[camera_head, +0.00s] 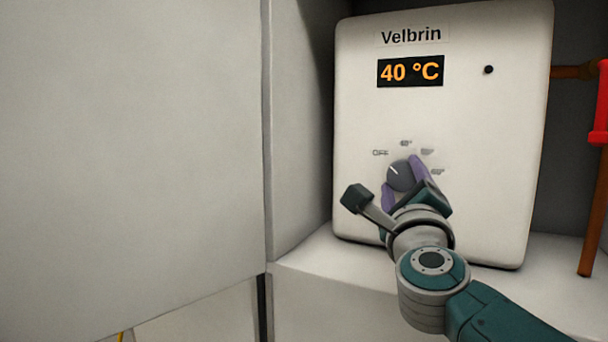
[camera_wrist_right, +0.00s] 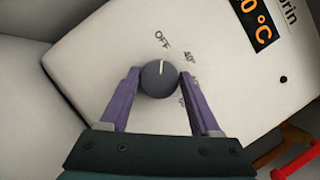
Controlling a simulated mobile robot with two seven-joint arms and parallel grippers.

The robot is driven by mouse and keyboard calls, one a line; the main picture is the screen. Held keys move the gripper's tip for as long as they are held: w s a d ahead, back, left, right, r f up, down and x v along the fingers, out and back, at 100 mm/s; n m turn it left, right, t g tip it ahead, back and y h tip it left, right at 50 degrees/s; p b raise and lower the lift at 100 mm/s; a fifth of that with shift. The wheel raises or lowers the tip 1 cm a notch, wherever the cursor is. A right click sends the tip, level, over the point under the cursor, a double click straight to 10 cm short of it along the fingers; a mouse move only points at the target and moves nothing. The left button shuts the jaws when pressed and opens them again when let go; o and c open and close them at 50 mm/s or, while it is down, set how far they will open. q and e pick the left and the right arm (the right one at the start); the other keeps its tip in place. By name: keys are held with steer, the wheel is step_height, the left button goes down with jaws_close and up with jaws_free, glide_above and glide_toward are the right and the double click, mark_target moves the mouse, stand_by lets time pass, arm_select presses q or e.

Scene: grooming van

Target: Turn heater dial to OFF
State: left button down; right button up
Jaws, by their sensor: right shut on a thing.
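The heater (camera_head: 480,130) is a white box labelled Velbrin, and its display (camera_head: 410,71) reads 40 °C. Its round dark grey dial (camera_head: 399,173) has a white pointer line directed up and left, towards the OFF mark (camera_head: 380,153). My right gripper (camera_head: 405,182) is shut on the dial. In the right wrist view, one purple finger is on each side of the dial (camera_wrist_right: 159,79), and the pointer is roughly in line with OFF (camera_wrist_right: 162,39). The fingers and hand partly cover the lower dial in the head view. My left gripper is not in view.
A grey panel (camera_head: 130,150) fills the left side. The heater stands on a pale ledge (camera_head: 310,265) in a recess. A copper pipe (camera_head: 592,225) with a red handle (camera_head: 602,105) runs at the right.

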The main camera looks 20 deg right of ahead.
steer(key=o, duration=1.4)
steer(key=shift+c, duration=0.2)
steer(key=p+v, duration=0.1)
steer(key=v, duration=0.9)
steer(key=shift+p, duration=0.3)
